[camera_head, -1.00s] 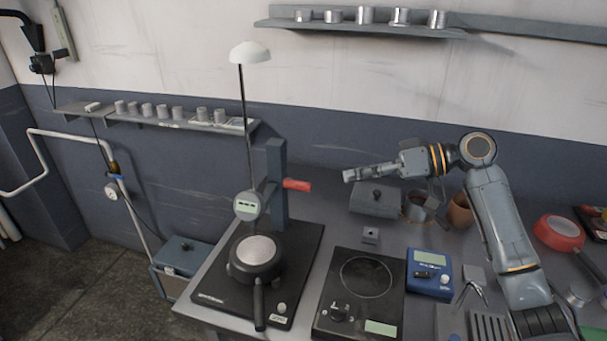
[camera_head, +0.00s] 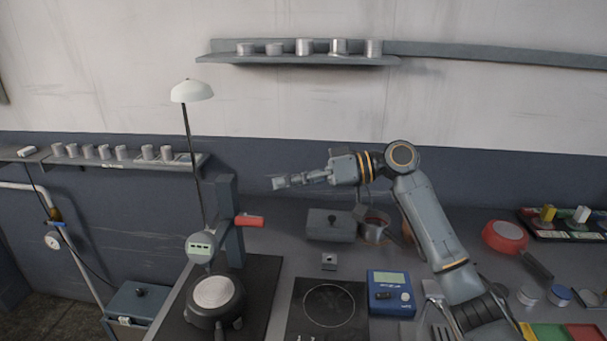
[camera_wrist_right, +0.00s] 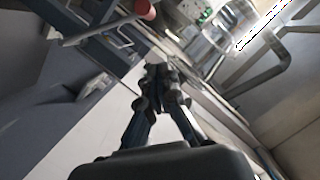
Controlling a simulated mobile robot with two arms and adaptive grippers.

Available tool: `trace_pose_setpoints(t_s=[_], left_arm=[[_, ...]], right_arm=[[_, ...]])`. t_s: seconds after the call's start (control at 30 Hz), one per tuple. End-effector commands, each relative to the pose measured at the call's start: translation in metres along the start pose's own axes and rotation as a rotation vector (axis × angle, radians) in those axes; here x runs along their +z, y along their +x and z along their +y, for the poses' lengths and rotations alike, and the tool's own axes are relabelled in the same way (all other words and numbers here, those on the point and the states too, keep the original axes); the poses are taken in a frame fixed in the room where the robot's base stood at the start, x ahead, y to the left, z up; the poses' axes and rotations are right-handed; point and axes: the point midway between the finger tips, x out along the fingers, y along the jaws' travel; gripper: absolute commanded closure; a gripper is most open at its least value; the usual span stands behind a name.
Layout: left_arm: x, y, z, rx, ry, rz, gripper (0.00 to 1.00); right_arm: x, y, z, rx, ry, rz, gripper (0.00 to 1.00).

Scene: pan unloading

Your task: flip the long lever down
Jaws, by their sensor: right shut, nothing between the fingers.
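The lever with a red handle (camera_head: 249,221) sticks out to the right from a dark upright stand (camera_head: 229,195). In the right wrist view, a red rounded end (camera_wrist_right: 145,9) on a rod shows at the top; it looks like this handle. My right gripper (camera_head: 279,182) is shut and empty, above and to the right of the handle, and appears apart from it. Its closed fingertips (camera_wrist_right: 158,75) also show in the right wrist view. My left gripper is not in view.
A hot plate (camera_head: 328,306), a grey box (camera_head: 331,226) and a blue meter (camera_head: 391,293) stand to the right. A lamp (camera_head: 192,92) rises behind the stand.

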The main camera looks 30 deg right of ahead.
Motion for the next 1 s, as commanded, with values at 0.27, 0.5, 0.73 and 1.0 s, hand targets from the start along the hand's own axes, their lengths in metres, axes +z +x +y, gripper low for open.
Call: trace_pose_setpoints(t_s=[0.27,0.5,0.73,1.0], left_arm=[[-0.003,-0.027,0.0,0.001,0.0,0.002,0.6],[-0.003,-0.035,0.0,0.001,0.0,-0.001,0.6],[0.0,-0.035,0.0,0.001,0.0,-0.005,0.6],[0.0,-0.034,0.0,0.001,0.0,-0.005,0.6]], right_arm=[[0.011,0.046,-0.001,0.002,0.004,-0.003,1.0],[0.034,0.051,0.0,0.002,0.003,0.0,1.0],[0.039,0.052,0.001,0.002,0.001,0.0,1.0],[0.04,0.053,0.001,0.003,-0.002,0.0,1.0]])
